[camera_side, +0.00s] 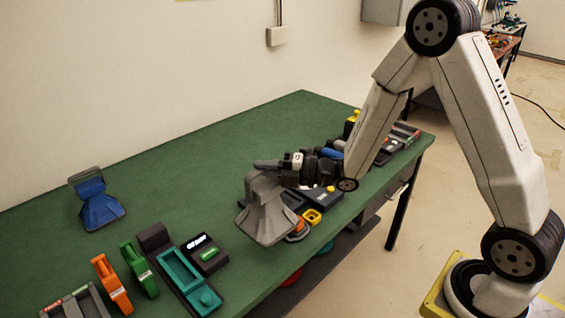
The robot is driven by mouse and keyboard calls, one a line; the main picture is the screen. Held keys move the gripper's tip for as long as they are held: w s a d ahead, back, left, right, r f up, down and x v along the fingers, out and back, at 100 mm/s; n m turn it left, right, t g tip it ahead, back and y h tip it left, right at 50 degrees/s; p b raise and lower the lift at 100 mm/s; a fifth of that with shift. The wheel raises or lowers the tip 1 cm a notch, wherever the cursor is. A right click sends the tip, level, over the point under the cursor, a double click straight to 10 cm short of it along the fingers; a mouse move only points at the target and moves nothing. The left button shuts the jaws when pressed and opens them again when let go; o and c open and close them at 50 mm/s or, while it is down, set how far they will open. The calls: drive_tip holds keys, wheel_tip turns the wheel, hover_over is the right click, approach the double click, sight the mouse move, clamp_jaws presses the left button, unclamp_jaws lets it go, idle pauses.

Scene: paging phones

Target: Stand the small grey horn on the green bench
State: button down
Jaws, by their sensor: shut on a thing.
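My gripper (270,166) is shut on the grey horn (265,216) by its narrow upper end. The horn's flared end points down and towards the front of the green bench (240,140). It looks slightly tilted. I cannot tell whether its lower rim touches the bench or hangs just above it. The horn hides part of the bench and of the things behind it.
A blue horn (96,204) stands at the back left. Orange (112,285) and green (139,269) handsets, a teal tray (180,272) and a dark box with a lit display (204,253) crowd the front left. More devices lie under my arm. The bench's middle is clear.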

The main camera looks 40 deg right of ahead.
drive_tip(key=w+a+f, duration=0.1)
drive_tip(key=w+f, duration=0.7)
drive_tip(key=w, duration=0.3)
drive_tip(key=shift+a+f, duration=0.1)
drive_tip(key=shift+w+f, duration=0.15)
drive_tip(key=shift+f, duration=1.75)
drive_tip(key=c, duration=0.8)
unclamp_jaws()
drive_tip(key=shift+o, duration=0.2)
